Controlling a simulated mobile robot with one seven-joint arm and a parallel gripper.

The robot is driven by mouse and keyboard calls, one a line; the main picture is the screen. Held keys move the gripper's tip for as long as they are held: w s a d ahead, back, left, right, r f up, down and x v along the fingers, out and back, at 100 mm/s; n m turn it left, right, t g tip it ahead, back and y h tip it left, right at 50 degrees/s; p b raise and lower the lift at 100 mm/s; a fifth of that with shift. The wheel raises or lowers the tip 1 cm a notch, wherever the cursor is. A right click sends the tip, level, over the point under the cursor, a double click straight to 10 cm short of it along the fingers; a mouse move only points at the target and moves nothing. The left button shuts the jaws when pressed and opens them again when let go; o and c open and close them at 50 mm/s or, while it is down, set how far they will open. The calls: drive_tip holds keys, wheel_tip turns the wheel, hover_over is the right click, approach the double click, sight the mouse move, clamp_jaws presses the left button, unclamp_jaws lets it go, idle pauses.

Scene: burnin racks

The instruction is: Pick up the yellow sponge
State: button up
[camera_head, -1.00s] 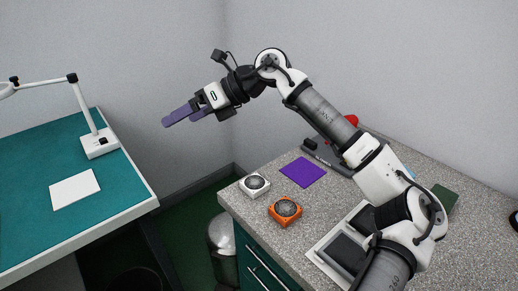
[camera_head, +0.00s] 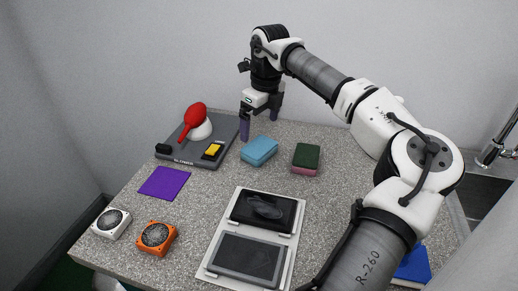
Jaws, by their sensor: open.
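A small yellow block (camera_head: 213,149) with black around it sits at the right front of a grey tray (camera_head: 180,157) on the counter. It is the only yellow thing I see, and I cannot tell for sure that it is a sponge. My gripper (camera_head: 260,122) points down with its two purple fingers apart, open and empty. It is near the tray's right edge, behind the blue sponge (camera_head: 260,150) and to the right of and beyond the yellow block. A green and pink sponge (camera_head: 306,158) lies to the right of the blue one.
The tray also holds a red bulb blower (camera_head: 194,118). A purple cloth (camera_head: 164,182), a white fan (camera_head: 111,222) and an orange fan (camera_head: 156,237) lie at the left. A white panel (camera_head: 285,236) with dark pads lies in front. A sink tap (camera_head: 497,148) stands at the right.

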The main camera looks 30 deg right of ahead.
sight(260, 146)
wheel_tip(260, 146, down, 3)
drive_tip(key=shift+w+r, duration=0.15)
drive_tip(key=shift+r, duration=0.05)
drive_tip(key=shift+f+p, duration=0.95)
drive_tip(key=shift+f, duration=1.7)
drive_tip(key=shift+s, duration=0.2)
drive_tip(key=c, duration=0.9)
drive_tip(key=shift+o, duration=0.2)
drive_tip(key=shift+r, duration=0.2)
wheel_tip(260, 146, up, 20)
drive_tip(key=b, duration=0.2)
drive_tip(key=shift+f, duration=0.1)
